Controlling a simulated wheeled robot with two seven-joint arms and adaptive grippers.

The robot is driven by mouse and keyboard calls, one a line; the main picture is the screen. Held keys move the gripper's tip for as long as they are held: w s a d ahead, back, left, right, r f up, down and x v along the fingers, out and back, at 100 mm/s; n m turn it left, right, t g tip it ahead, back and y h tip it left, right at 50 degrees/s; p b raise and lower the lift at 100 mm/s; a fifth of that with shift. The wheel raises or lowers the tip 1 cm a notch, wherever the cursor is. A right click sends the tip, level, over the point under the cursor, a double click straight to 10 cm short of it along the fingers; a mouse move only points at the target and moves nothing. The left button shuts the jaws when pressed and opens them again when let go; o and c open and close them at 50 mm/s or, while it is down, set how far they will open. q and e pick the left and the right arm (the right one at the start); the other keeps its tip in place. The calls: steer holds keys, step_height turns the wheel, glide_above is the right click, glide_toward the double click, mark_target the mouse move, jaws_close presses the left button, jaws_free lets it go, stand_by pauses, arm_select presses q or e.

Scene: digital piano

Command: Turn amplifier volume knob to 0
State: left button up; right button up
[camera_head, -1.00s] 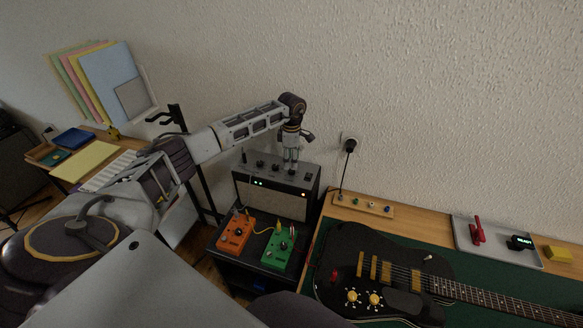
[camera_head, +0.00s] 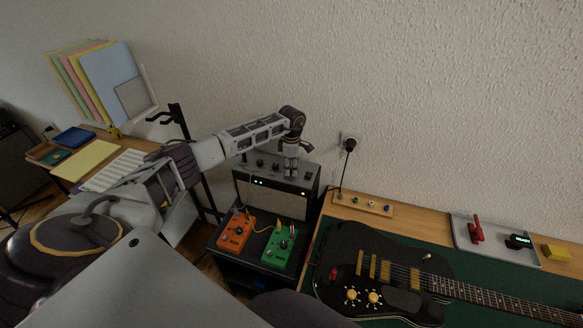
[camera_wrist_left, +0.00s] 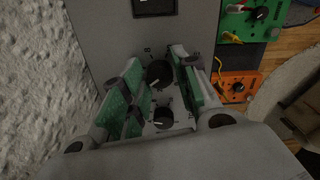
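The amplifier (camera_head: 272,197) is a dark box with a grey front, standing behind the pedals, with a row of black knobs on its top panel. My left gripper (camera_head: 290,172) points down over the right part of that panel and hides some of the knobs. In the left wrist view my left gripper (camera_wrist_left: 157,62) is open, its green-padded fingers on either side of a black knob (camera_wrist_left: 160,74). A second black knob (camera_wrist_left: 163,118) shows closer to the palm. Small panel marks are too small to read. I cannot tell whether a finger touches a knob. My right gripper is out of view.
An orange pedal (camera_head: 236,231) and a green pedal (camera_head: 279,247) sit in front of the amplifier. A black guitar (camera_head: 345,247) lies on a green mat at right. A wall plug (camera_head: 349,144) and cable are right of the amplifier.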

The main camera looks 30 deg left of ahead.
arm_select(q)
steer(key=c, duration=0.5)
